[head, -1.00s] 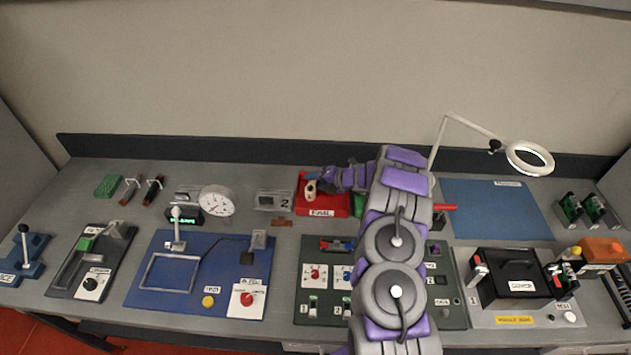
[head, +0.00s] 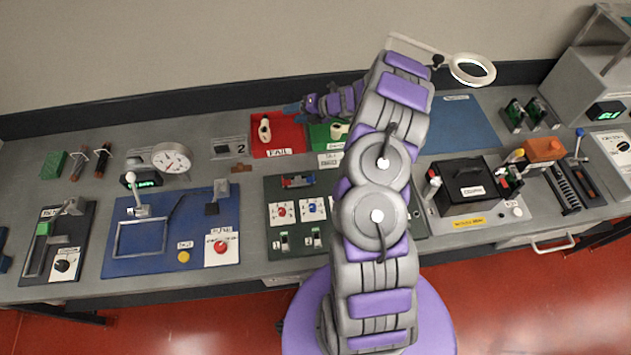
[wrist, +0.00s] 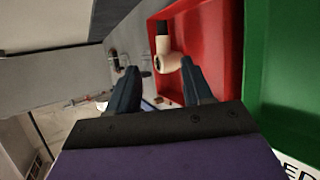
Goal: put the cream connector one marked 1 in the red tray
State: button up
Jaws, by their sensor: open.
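A cream connector (head: 265,129) with a dark end stands in the red tray (head: 291,141), which is labelled FAIL. In the wrist view the connector (wrist: 168,61) is inside the red tray (wrist: 222,28), just beyond my fingertips. I cannot read a number on it. My gripper (head: 292,108) is open and empty, at the back of the red tray, to the right of the connector and apart from it. In the wrist view my gripper's two fingers (wrist: 158,78) are spread with nothing between them.
A green tray (head: 318,134) adjoins the red tray on the right and holds another cream piece (head: 338,130). A box marked 2 (head: 229,148) stands to the left. A gauge (head: 171,159), a blue board (head: 150,255) and a black box (head: 468,182) also occupy the bench.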

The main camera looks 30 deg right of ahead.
jog(key=s+a+r+n+g+y, duration=0.1)
jog(key=s+a+r+n+g, duration=0.25)
jog(key=a+r+n, duration=0.55)
jog(key=s+a+r+n+g+y, duration=0.15)
jog(key=s+a+r+n, duration=0.4)
jog(key=a, duration=0.55)
jog(key=s+a+r+n+g+h, duration=0.2)
jog(key=s+a+r+n+g, duration=0.35)
jog(key=s+n, duration=0.55)
jog(key=s+d+r+n+h, duration=0.1)
jog(key=s+d+n+h, duration=0.1)
jog(key=s+n, duration=0.3)
jog(key=s+d+r+n+h, duration=0.1)
jog(key=s+n, duration=0.5)
jog(key=s, duration=0.7)
jog(key=s+d+r+n+h, duration=0.1)
jog(key=s+d+n+h, duration=0.2)
jog(key=s, duration=0.6)
jog(key=n+h, duration=0.2)
jog(key=n, duration=0.1)
jog(key=shift+s+d+r, duration=0.2)
jog(key=shift+d+r, duration=0.15)
jog(key=shift+r, duration=0.05)
